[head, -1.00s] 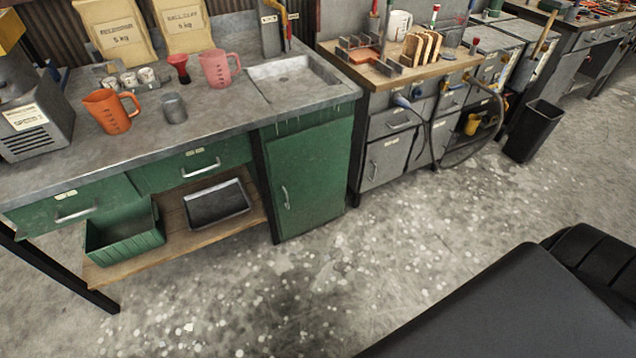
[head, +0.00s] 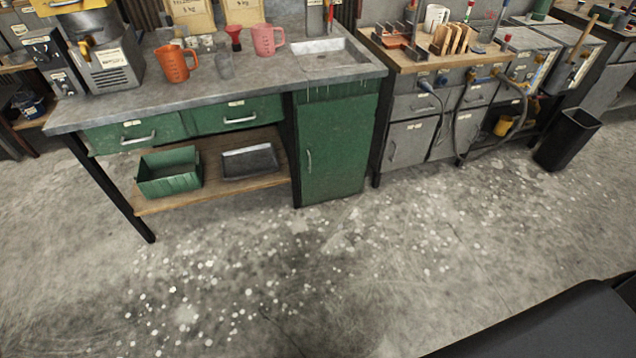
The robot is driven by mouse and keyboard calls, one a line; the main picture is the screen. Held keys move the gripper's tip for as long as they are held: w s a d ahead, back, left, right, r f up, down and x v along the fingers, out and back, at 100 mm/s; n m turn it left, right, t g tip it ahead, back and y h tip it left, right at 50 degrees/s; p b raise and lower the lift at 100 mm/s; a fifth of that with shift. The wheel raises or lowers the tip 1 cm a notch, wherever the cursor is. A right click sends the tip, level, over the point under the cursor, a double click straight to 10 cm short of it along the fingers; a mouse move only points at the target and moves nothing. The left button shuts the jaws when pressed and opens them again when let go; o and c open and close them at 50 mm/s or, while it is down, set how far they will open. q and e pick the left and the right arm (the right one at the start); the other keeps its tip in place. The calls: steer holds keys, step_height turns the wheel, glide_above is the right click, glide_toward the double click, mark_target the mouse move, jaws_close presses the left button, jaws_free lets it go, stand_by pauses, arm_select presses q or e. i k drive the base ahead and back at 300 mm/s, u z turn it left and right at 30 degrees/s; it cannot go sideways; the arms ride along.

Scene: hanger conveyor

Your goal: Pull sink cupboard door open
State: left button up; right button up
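The sink cupboard door (head: 338,150) is a green panel below the sink (head: 322,56) at the right end of the workbench. It is shut, flush with its frame. Its upright metal handle (head: 309,161) is on the left side of the door. Neither of my grippers shows in the head view, so their state cannot be seen.
Green drawers (head: 134,134) and a shelf (head: 220,190) with a green bin (head: 169,173) and a dark tray (head: 250,161) are left of the door. A grey cabinet bench (head: 408,144) and a black waste bin (head: 568,139) stand to the right. The floor (head: 290,280) in front is clear.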

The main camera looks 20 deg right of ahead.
mark_target(335, 135)
steer(key=k, duration=0.5)
steer(key=z, duration=1)
steer(key=i, duration=1.9)
steer(key=u, duration=0.5)
